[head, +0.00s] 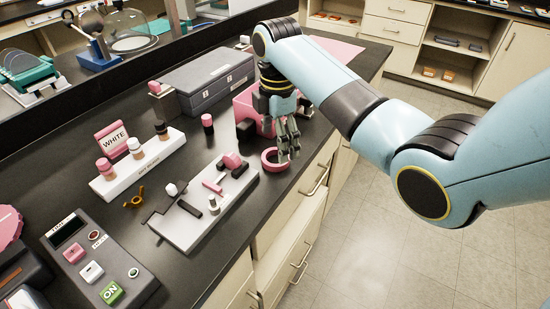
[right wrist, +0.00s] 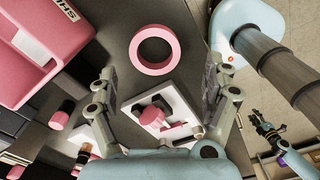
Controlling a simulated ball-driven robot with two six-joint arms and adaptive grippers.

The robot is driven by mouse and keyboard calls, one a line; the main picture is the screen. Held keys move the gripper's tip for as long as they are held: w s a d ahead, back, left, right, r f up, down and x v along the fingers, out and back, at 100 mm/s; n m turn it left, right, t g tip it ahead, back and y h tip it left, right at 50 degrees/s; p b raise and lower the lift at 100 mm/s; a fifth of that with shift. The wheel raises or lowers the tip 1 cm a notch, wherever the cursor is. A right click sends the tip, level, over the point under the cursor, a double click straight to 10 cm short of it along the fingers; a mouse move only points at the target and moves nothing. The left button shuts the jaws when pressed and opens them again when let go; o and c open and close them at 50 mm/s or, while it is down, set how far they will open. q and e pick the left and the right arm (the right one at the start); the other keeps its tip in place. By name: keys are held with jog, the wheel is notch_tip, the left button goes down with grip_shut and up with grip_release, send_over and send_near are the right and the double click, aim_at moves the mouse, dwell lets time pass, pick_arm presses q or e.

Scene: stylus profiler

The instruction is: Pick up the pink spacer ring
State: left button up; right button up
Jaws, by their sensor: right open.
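The pink spacer ring (head: 266,160) lies flat on the dark counter near its front edge, beside the white fixture plate. My right gripper (head: 288,153) points down over the ring's right side in the head view, its fingers partly covering it. In the right wrist view the ring (right wrist: 153,71) shows whole, above the middle of the picture, beyond the fingertips. The right gripper (right wrist: 161,78) is open there, with nothing between its fingers. I cannot tell the exact height of the fingertips above the counter.
A white fixture plate (head: 185,232) with pink parts lies left of the ring. A pink box (head: 246,103) stands behind my right gripper. A white rack (head: 113,187) with bottles, a grey case (head: 205,78) and a control box (head: 91,258) occupy the counter. Its front edge is close.

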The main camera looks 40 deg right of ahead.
aim_at(277, 161)
jog(key=f, duration=0.5)
jog(key=shift+w+d+f, duration=0.15)
jog(key=shift+w+d, duration=0.1)
jog(key=shift+w, duration=0.05)
jog(key=shift+c, duration=0.2)
jog(key=c, duration=1)
jog(key=shift+r, duration=0.45)
jog(key=r, duration=0.3)
jog(key=shift+s+d+r, duration=0.3)
jog(key=s+d+r, duration=0.6)
jog(key=s, duration=0.3)
jog(key=shift+d+r, duration=0.15)
jog(key=shift+r, duration=0.15)
